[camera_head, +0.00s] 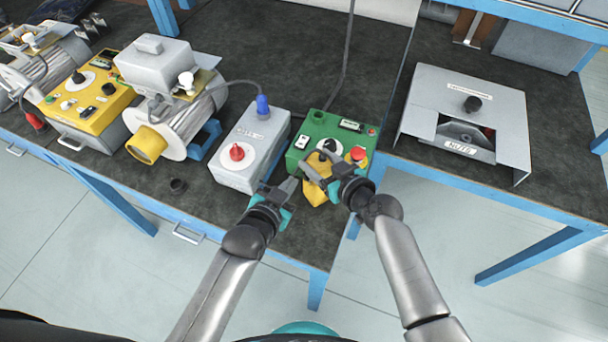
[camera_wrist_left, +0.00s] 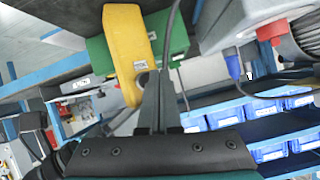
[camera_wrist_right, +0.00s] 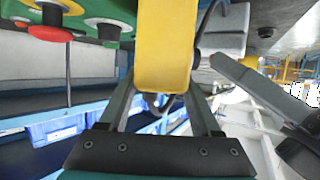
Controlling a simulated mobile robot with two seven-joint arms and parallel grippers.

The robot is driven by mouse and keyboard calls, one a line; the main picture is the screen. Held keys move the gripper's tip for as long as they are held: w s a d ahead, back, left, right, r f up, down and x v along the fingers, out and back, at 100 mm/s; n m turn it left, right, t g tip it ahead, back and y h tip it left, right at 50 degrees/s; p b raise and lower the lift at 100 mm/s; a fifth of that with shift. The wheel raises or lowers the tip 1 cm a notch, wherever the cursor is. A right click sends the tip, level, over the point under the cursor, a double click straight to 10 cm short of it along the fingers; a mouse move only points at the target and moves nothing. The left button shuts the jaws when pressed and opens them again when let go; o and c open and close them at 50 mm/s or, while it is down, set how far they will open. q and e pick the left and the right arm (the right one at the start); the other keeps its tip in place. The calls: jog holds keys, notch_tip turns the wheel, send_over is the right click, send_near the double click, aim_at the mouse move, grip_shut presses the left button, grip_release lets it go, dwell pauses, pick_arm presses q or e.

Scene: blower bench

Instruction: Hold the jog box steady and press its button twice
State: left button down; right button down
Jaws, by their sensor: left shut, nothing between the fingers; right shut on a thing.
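The yellow jog box (camera_head: 315,193) is held in front of the green control box, partly hidden by my right gripper (camera_head: 312,170). In the right wrist view the jog box (camera_wrist_right: 166,45) stands between the two fingers, which are shut on it. My left gripper (camera_head: 291,185) is shut and empty, just left of the jog box. In the left wrist view its closed fingertips (camera_wrist_left: 156,76) appear close beside the labelled end of the jog box (camera_wrist_left: 125,40). I cannot tell whether they touch.
The green control box (camera_head: 323,130) with a red stop button stands behind the jog box. A grey box (camera_head: 262,130) with a red knob stands to its left, and a grey housing (camera_head: 440,90) to the right.

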pick_arm(q)
jog(key=shift+w+d, duration=0.25)
jog(key=shift+d, duration=0.1)
jog(key=shift+w+d, duration=0.2)
jog(key=shift+d, duration=0.1)
dwell(1.0)
jog(key=shift+a, duration=0.1)
jog(key=shift+s+a, duration=0.45)
jog(key=shift+a, duration=0.1)
jog(key=shift+s+a, duration=0.75)
jog(key=shift+a, duration=0.3)
jog(key=shift+s+a, duration=0.75)
jog(key=shift+a, duration=0.25)
dwell(1.7)
